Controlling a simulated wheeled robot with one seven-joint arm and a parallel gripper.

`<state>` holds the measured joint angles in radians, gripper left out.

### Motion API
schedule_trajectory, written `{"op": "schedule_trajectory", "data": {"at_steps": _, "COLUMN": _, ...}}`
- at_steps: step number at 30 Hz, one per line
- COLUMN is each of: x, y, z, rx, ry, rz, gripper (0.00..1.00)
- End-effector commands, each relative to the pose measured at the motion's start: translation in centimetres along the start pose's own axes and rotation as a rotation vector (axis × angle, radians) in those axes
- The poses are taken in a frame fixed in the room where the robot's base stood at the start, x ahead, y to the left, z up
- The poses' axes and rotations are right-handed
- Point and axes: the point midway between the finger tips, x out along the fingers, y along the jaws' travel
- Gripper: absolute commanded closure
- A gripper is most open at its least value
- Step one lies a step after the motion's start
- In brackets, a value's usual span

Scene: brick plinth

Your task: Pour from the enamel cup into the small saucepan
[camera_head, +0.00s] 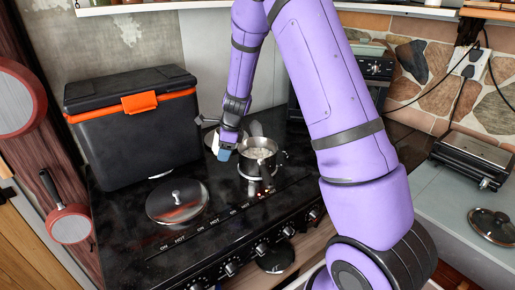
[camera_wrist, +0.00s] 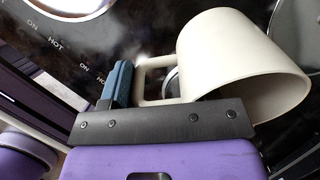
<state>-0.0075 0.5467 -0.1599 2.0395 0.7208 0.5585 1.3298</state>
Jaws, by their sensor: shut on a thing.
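My gripper (camera_head: 222,152) is low over the stove, just left of the small saucepan (camera_head: 258,165). The saucepan is shiny steel, stands upright on the stove and has pale, whitish contents. In the wrist view my gripper (camera_wrist: 128,88) is shut on the handle of the cream-white enamel cup (camera_wrist: 235,60). The cup lies tilted on its side to the camera, its open mouth facing lower right. Its pale inner wall shows, with no contents visible there. In the head view only a small whitish part of the cup shows beside my gripper; the rest is hidden.
A black cooler with an orange latch (camera_head: 135,104) stands at the back left of the black stove (camera_head: 135,215). A round glass lid (camera_head: 177,201) lies in front of it. My purple arm covers the stove's right side. Red pans hang at the left edge.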

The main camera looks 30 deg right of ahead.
Motion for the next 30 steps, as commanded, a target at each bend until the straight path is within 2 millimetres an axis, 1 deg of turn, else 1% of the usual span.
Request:
{"op": "schedule_trajectory", "data": {"at_steps": 3, "x": 1.2, "y": 0.1, "z": 0.2, "rx": -0.006, "ry": 0.047, "rz": 0.001, "gripper": 0.82}}
{"op": "schedule_trajectory", "data": {"at_steps": 9, "x": 2.9, "y": 0.1, "z": 0.2, "rx": -0.007, "ry": 0.121, "rz": -0.001, "gripper": 0.82}}
{"op": "schedule_trajectory", "data": {"at_steps": 21, "x": 3.6, "y": 0.1, "z": 0.8, "rx": -0.008, "ry": 0.245, "rz": 0.000, "gripper": 0.82}}
{"op": "schedule_trajectory", "data": {"at_steps": 30, "x": 3.9, "y": 0.0, "z": 1.0, "rx": -0.008, "ry": 0.294, "rz": -0.001, "gripper": 0.82}}
